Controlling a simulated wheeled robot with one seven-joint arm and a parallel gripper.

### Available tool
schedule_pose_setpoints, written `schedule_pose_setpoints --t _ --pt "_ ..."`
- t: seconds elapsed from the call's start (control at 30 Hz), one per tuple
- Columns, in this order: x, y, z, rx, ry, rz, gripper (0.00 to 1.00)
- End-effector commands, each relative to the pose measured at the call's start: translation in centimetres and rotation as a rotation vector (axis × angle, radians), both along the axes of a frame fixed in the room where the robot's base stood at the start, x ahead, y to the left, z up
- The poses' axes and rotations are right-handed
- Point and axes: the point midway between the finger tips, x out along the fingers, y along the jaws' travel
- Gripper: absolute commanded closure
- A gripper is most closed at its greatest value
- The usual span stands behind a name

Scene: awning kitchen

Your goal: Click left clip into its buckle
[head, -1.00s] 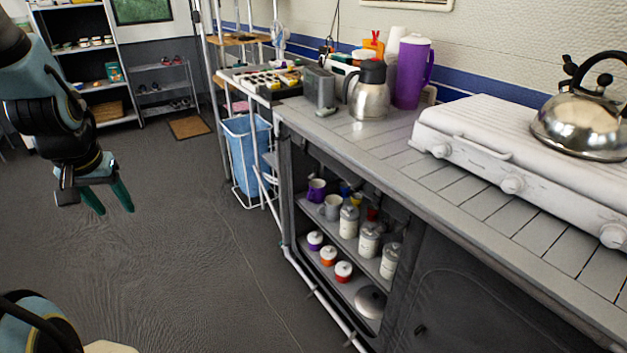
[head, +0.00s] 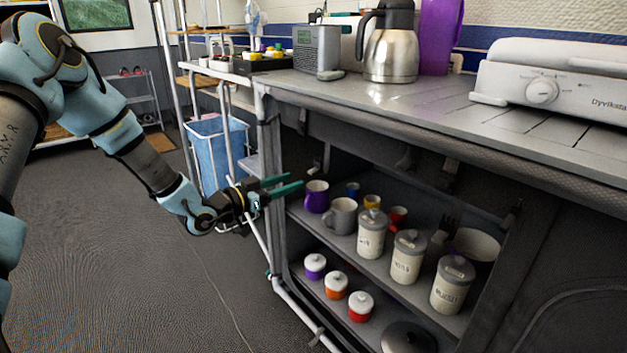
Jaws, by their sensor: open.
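My gripper (head: 285,185) is open and empty, with its two green fingers pointing right at the left front edge of the open cabinet. A small pale fitting (head: 317,168) hangs under the counter's left end, just right of and above the fingertips; it may be the left clip or its buckle. Dark strap-like fittings (head: 405,160) and (head: 449,170) hang under the counter edge farther right. Another dark piece (head: 513,212) is at the cabinet's right side. They are too small and dark to tell clip from buckle. My gripper appears apart from all of them.
Cabinet shelves hold a purple mug (head: 316,196), a grey mug (head: 342,215), several canisters (head: 407,258) and small lidded pots (head: 335,285). The counter (head: 360,92) overhangs them. A blue bin (head: 215,150) stands behind my arm. The floor at left is clear.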

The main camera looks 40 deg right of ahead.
Motion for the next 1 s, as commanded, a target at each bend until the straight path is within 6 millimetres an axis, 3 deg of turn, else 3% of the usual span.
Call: schedule_pose_setpoints --t 0.23,0.5,0.7,1.0 --pt "-0.6 -2.3 0.0 -0.022 0.000 -0.013 0.45" --pt "-0.8 -7.4 -0.1 -0.019 0.000 -0.011 0.45" --pt "-0.9 -10.0 -0.1 -0.019 0.001 -0.011 0.45" --pt "-0.9 -11.0 0.0 -0.017 0.002 -0.009 0.45"
